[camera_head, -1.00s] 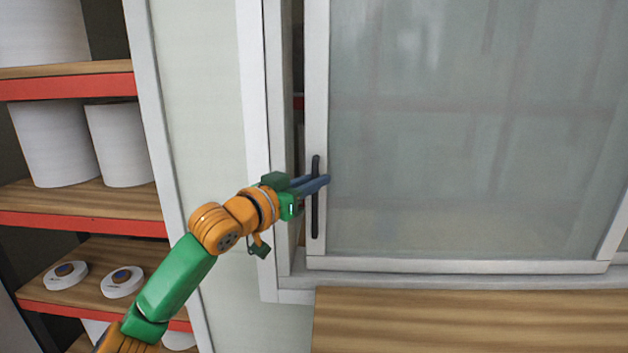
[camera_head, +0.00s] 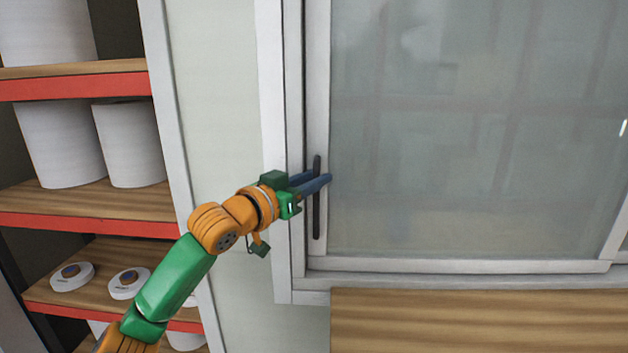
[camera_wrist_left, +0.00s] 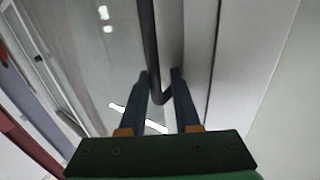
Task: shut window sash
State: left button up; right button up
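The window sash (camera_head: 318,100) is a pale grey frame around a large cloudy glass pane. Its left edge stands close against the white window frame (camera_head: 273,120), with no clear gap visible. A dark vertical bar handle (camera_head: 317,215) is on the sash's left upright. My left gripper (camera_head: 328,179) reaches it from the left. In the left wrist view, its two blue fingers (camera_wrist_left: 161,78) stand on either side of the handle (camera_wrist_left: 149,40), with space visible between them, so they look open around it. Contact is hard to tell. My right gripper is not in view.
A shelf unit (camera_head: 90,227) with red edges stands at the left, holding white rolls (camera_head: 130,145) and small discs (camera_head: 128,283). A pale wall panel (camera_head: 222,100) lies between it and the window. A wooden surface (camera_head: 480,320) lies below the window.

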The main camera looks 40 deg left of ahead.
pick_arm(q)
jog(key=shift+d+f, duration=0.1)
jog(key=shift+f, duration=0.05)
jog(key=s+b, duration=0.5)
jog(key=s, duration=0.2)
jog(key=shift+b, duration=0.35)
